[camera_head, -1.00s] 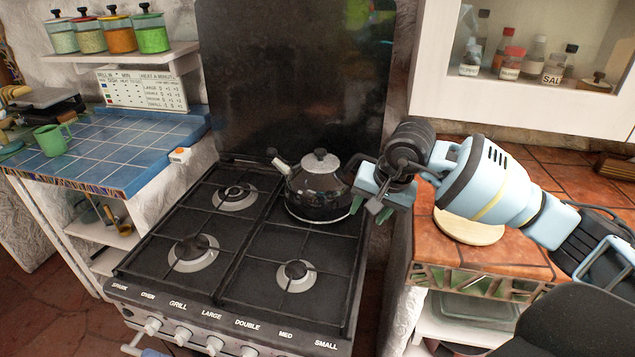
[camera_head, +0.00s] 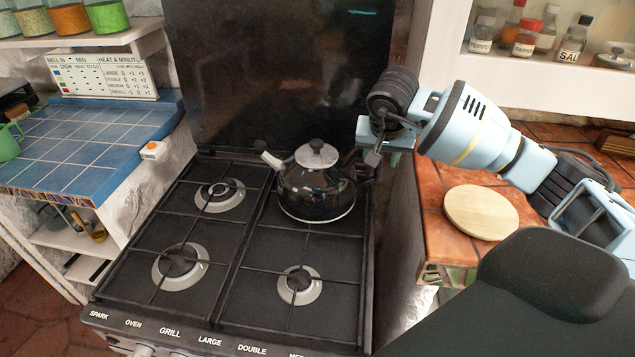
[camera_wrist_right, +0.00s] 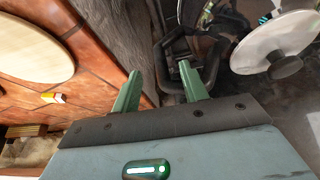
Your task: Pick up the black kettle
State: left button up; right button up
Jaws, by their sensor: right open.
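The black kettle (camera_head: 316,190) stands upright on the back right burner of the stove, with its pale spout to the left and its black handle on the right. Its light lid with a dark knob shows at the right of the right wrist view (camera_wrist_right: 270,45). My right gripper (camera_head: 369,162) is just right of the kettle, by its handle. In the right wrist view its two green fingers (camera_wrist_right: 160,68) are apart and empty. Dark parts, seemingly the kettle's handle, lie just beyond the fingertips; I cannot tell whether they touch. My left gripper is not in view.
The stove top (camera_head: 255,268) has several burners and a dark panel behind. A tiled counter with a round wooden board (camera_head: 481,212) lies right, under my right arm. A blue-tiled counter (camera_head: 90,140) lies left. A shelf with bottles (camera_head: 552,30) hangs above right.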

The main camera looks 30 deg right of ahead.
aim_at(379, 166)
jog(key=shift+x, duration=2.6)
grip_shut()
jog(key=shift+w+r, duration=0.1)
jog(key=shift+r, duration=0.1)
